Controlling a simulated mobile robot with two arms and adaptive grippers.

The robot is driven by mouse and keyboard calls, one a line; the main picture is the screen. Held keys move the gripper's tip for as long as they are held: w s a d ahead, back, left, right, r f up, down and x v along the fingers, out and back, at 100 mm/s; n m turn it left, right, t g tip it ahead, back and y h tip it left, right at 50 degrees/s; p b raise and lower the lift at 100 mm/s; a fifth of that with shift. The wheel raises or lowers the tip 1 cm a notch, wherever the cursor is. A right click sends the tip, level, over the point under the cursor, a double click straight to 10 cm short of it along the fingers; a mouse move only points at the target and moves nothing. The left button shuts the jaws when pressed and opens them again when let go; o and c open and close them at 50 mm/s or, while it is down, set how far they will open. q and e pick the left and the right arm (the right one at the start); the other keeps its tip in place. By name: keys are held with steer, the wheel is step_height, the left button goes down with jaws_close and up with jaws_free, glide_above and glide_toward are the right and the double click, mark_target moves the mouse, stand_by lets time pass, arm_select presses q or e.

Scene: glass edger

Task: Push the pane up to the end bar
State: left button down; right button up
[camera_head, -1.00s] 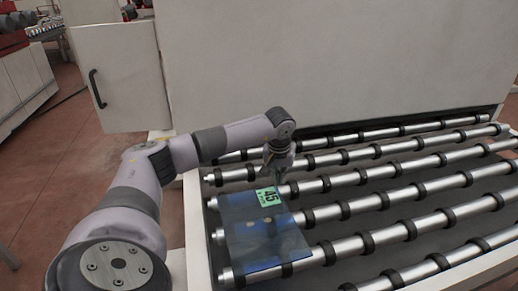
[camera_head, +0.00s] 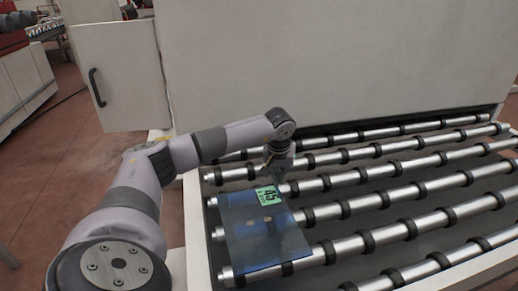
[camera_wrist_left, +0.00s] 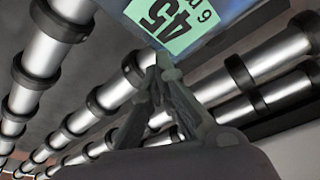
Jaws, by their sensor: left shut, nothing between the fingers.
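The pane (camera_head: 258,236) is a bluish see-through sheet lying on the rollers at the near left end of the conveyor. A green label (camera_head: 267,195) marked 45 is on its far edge; the label also shows in the left wrist view (camera_wrist_left: 165,20). My left gripper (camera_head: 277,178) points down just beyond the pane's far edge, by the label. In the left wrist view its fingers (camera_wrist_left: 158,65) are shut together and empty, with the tips close to the label's edge. Whether they touch the pane I cannot tell. The end bar cannot be made out. My right gripper is not in view.
Steel rollers (camera_head: 420,188) with black rings run to the right, bare beyond the pane. A large pale machine housing (camera_head: 330,60) stands behind them. A cabinet door with a black handle (camera_head: 96,88) is at the left. The conveyor's pale side frame (camera_head: 196,235) borders the pane's left.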

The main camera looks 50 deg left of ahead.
arm_select(q)
steer(key=shift+f+b, duration=0.65)
steer(key=shift+f, duration=0.45)
steer(key=shift+r+p, duration=0.3)
steer(key=shift+r, duration=0.05)
steer(key=shift+w+a, duration=0.1)
steer(key=shift+a, duration=0.05)
steer(key=shift+w+a, duration=0.3)
steer(key=shift+a, duration=0.25)
steer(key=shift+w+a, duration=0.25)
steer(key=shift+a, duration=0.25)
steer(key=shift+w+a+b, duration=0.25)
steer(key=shift+w+a, duration=0.1)
steer(key=shift+a, duration=0.3)
steer(key=shift+w+a+b, duration=0.2)
steer(key=shift+w+a, duration=0.1)
steer(key=shift+a, duration=0.35)
steer(key=shift+f, duration=0.15)
steer(key=shift+f+b, duration=0.4)
steer(key=shift+f, duration=0.25)
steer(key=shift+d, duration=0.1)
